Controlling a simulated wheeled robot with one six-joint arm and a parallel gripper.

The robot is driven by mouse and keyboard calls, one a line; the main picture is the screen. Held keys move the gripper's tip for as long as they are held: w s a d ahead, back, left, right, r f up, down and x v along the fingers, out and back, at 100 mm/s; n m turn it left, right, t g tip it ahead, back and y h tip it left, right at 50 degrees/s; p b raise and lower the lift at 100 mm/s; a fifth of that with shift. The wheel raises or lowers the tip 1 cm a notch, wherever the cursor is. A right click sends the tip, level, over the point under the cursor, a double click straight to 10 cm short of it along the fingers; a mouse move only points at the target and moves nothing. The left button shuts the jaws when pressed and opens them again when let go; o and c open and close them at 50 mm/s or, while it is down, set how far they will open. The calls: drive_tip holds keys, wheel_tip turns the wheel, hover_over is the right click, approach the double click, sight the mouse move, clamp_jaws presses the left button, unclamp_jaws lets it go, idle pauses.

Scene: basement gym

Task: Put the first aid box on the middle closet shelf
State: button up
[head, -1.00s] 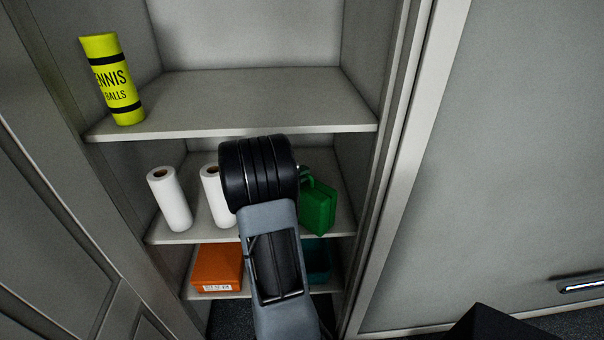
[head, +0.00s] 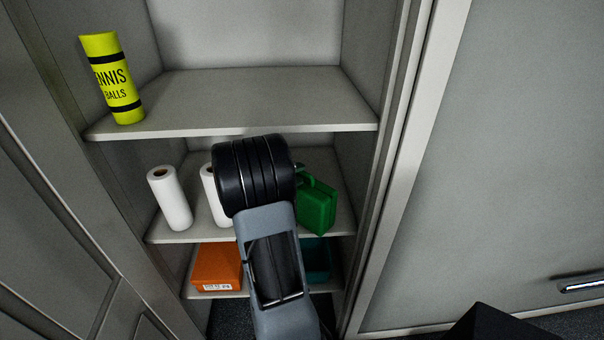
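The green first aid box (head: 317,208) is at the right side of the middle closet shelf (head: 345,226), near its front edge, a little tilted in the picture. Whether its base touches the shelf is hard to tell. My arm reaches into the closet in front of the shelf, and its black wrist part covers the area just left of the box. My gripper is hidden behind the arm; only a small bit near the box handle may show, so I cannot see whether its fingers hold the handle.
Two white paper rolls (head: 170,200) stand left on the middle shelf, the second partly behind my arm. A yellow tennis ball can (head: 111,80) stands on the top shelf (head: 240,100). An orange box (head: 217,266) and a teal bin (head: 317,258) are on the bottom shelf.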

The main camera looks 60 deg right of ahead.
drive_tip(key=a+r+m+t+y, duration=0.1)
drive_tip(key=a+m+t+y, duration=0.3)
drive_tip(key=a+m, duration=1.2)
drive_tip(key=s+a+r+m+t+y, duration=0.1)
drive_tip(key=a+m+t+y, duration=0.3)
drive_tip(key=a+m+y, duration=0.7)
drive_tip(key=a+m, duration=0.6)
drive_tip(key=a, duration=0.8)
drive_tip(key=shift+s+r+t, duration=0.15)
drive_tip(key=shift+r+t, duration=0.15)
drive_tip(key=shift+r, duration=0.1)
drive_tip(key=shift+d, duration=0.1)
